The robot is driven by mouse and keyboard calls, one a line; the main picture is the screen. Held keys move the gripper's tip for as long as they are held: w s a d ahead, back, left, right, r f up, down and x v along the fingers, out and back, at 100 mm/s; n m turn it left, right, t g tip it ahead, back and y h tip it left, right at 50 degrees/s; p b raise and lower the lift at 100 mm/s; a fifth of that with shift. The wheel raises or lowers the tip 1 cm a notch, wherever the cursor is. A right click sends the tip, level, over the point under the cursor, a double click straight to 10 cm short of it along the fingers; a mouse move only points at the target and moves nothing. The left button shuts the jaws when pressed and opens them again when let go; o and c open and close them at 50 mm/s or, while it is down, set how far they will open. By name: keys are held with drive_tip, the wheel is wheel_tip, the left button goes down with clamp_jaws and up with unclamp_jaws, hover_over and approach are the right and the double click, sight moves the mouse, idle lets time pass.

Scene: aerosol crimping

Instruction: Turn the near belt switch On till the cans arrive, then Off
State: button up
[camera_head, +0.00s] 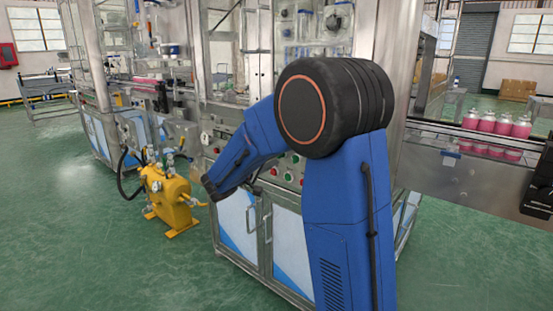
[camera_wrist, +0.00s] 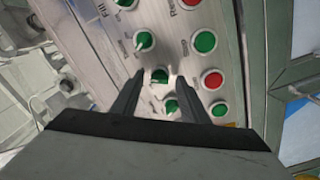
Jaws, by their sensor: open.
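In the wrist view, my gripper (camera_wrist: 159,84) is open, its two dark fingers on either side of a green rotary switch (camera_wrist: 160,75) on the metal control panel (camera_wrist: 176,50). I cannot tell whether the fingers touch the knob, and which belt label belongs to it is not readable. In the head view, my arm covers much of this panel (camera_head: 265,176), and my gripper cannot be made out. Several pink cans with pale tops (camera_head: 487,122) stand in a row on the conveyor (camera_head: 450,134) at the right.
More green knobs (camera_wrist: 144,41) and red buttons (camera_wrist: 212,79) sit close around the switch. A yellow pump unit (camera_head: 170,197) stands on the floor left of the machine cabinet (camera_head: 237,222). Open green floor (camera_head: 85,210) lies at the left.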

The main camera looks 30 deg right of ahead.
drive_tip(key=shift+w+d, duration=0.15)
drive_tip(key=shift+d, duration=0.3)
clamp_jaws()
drive_tip(key=shift+n, duration=0.3)
drive_tip(key=n, duration=1.1)
drive_tip(key=shift+n, duration=0.3)
